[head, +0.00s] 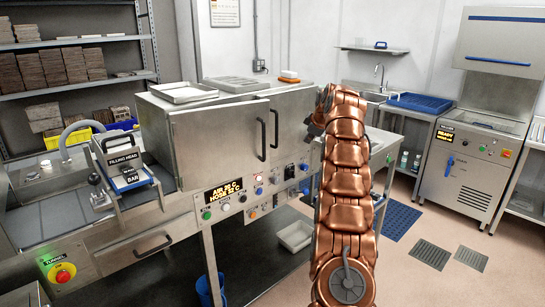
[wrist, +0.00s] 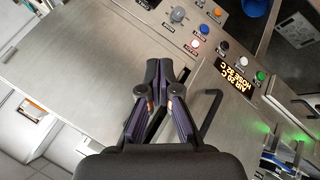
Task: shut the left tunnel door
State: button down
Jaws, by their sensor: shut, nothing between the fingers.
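The steel tunnel (head: 152,135) stands left of centre in the head view, with two front doors side by side. The left tunnel door (head: 215,145) has a dark vertical handle (head: 262,141) near its right edge. My gripper (wrist: 161,78) is shut and empty in the wrist view, in front of the steel panels. A dark handle (wrist: 210,116) shows just right of the fingers, apart from them. In the head view my copper arm hides most of the gripper.
A control panel (head: 250,198) with buttons and a display runs below the doors. Trays (head: 184,93) lie on the tunnel top. The filling head (head: 125,168) stands at the left. A sink and a steel machine (head: 462,165) stand at the right, with open floor before them.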

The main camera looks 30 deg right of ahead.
jog(key=s+d+f+m+h+b, duration=0.15)
jog(key=d+h, duration=0.25)
jog(key=d, duration=0.4)
jog(key=n+t+y+b, duration=0.5)
jog(key=n+t+b, duration=0.5)
jog(key=n+b, duration=0.2)
send_near(269, 154)
jog(key=shift+m, duration=0.25)
jog(key=shift+w+a+r+p, duration=0.2)
jog(key=shift+w+p, duration=0.4)
jog(key=shift+w, duration=0.6)
jog(key=shift+w+a+r+p, duration=0.2)
jog(key=shift+w+p, duration=0.4)
jog(key=shift+w, duration=0.6)
jog(key=shift+w+a+r+p, duration=0.2)
jog(key=shift+w+p, duration=0.4)
jog(key=shift+w, duration=0.65)
jog(key=shift+d+r, duration=0.1)
